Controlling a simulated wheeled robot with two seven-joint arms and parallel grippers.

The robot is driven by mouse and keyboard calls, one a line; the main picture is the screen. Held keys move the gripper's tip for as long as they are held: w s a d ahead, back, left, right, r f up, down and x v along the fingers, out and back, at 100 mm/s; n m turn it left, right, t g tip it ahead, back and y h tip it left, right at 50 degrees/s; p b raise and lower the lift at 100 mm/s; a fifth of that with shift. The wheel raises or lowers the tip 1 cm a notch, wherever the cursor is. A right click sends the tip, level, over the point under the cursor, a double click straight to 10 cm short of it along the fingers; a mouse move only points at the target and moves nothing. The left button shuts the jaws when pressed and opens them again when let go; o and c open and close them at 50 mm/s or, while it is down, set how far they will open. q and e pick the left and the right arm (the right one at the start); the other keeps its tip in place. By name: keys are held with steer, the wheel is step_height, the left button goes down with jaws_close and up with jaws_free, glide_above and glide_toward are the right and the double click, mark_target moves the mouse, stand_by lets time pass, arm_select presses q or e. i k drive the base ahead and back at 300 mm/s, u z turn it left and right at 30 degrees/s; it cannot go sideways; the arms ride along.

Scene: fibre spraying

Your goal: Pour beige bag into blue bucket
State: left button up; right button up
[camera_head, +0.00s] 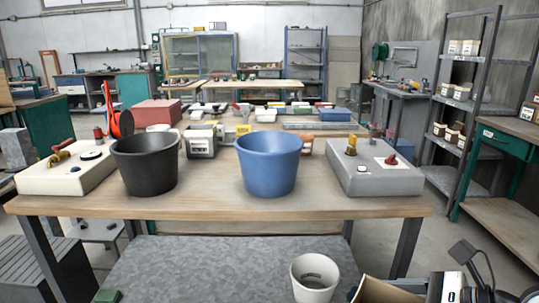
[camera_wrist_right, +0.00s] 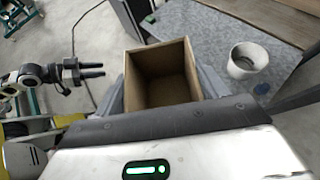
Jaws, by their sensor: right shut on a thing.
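The beige bag shows as a stiff, open-topped, box-like container (camera_wrist_right: 162,76), brown inside; I cannot tell what its bottom holds. My right gripper (camera_wrist_right: 168,88) is shut on it, a grey finger against each side. Part of the bag (camera_head: 385,292) also shows at the bottom right of the head view, cut off by the edge. The blue bucket (camera_head: 268,165) stands upright on the wooden table, well ahead and to the left of the bag. My left gripper (camera_wrist_right: 92,70) appears at the left of the right wrist view, empty, its dark fingers slightly apart.
A black bucket (camera_head: 145,165) stands left of the blue one. A white control box (camera_head: 65,178) and a grey control box (camera_head: 375,175) flank them on the wooden table (camera_head: 225,208). A white cup (camera_head: 315,277) stands on the lower grey surface (camera_head: 220,270), close to the bag.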

mark_target(268, 161)
steer(key=k, duration=0.1)
steer(key=z, duration=0.7)
steer(key=i, duration=0.8)
steer(key=u, duration=1.4)
